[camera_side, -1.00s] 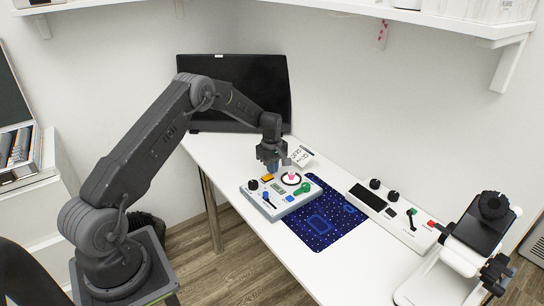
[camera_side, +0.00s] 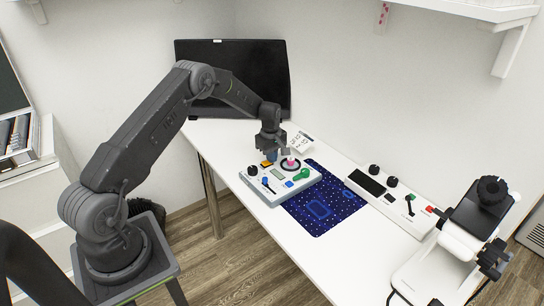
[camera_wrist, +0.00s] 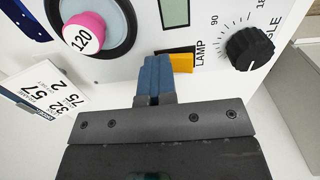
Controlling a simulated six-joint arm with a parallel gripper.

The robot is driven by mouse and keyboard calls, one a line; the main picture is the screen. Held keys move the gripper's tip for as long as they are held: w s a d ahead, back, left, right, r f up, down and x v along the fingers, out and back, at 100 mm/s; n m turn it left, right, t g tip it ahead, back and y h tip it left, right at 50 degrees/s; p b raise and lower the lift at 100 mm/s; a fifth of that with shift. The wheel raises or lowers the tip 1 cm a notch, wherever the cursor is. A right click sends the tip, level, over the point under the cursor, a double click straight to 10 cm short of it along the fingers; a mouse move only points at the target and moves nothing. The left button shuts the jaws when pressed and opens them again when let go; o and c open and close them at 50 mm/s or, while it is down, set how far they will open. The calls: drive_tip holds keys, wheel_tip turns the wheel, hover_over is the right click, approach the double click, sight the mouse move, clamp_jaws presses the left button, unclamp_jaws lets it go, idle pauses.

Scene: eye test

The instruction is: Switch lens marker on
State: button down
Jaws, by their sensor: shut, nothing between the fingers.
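The grey-white control box (camera_side: 266,196) stands on the white table. Its top carries an orange switch (camera_side: 266,163) labelled LAMP, which shows in the wrist view (camera_wrist: 182,62). No label reading lens marker is legible. My gripper (camera_wrist: 155,72) is shut and empty, its blue fingertips together over the box. They appear just left of the orange switch in the wrist view, partly overlapping its edge. I cannot tell whether they touch it.
A black ANGLE knob (camera_wrist: 250,48) is near the fingers. A blue lever (camera_side: 267,184), a blue button (camera_side: 289,184) and a green lever (camera_side: 302,175) share the box. A printed card (camera_wrist: 50,92) lies beside it. A blue mat (camera_side: 325,205) and a second console (camera_side: 392,198) lie right.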

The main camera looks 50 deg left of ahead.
sight(263, 167)
drive_tip(key=shift+s+r, duration=0.25)
drive_tip(key=shift+s, duration=0.4)
wheel_tip(263, 167, up, 14)
drive_tip(key=s, duration=0.2)
drive_tip(key=shift+s, duration=0.1)
idle(0.4)
drive_tip(key=s+d+r+m+t, duration=0.3)
drive_tip(key=s+d+r+m, duration=0.7)
drive_tip(key=d+r, duration=0.55)
drive_tip(key=s+d+m+t, duration=0.1)
drive_tip(key=s+d+m, duration=0.3)
drive_tip(key=s, duration=0.5)
drive_tip(key=s+d+m+t, duration=0.1)
drive_tip(key=s+d+m, duration=0.3)
drive_tip(key=s, duration=0.5)
drive_tip(key=shift+s+d+r, duration=0.2)
drive_tip(key=shift+d+r, duration=0.15)
drive_tip(key=shift+d, duration=0.1)
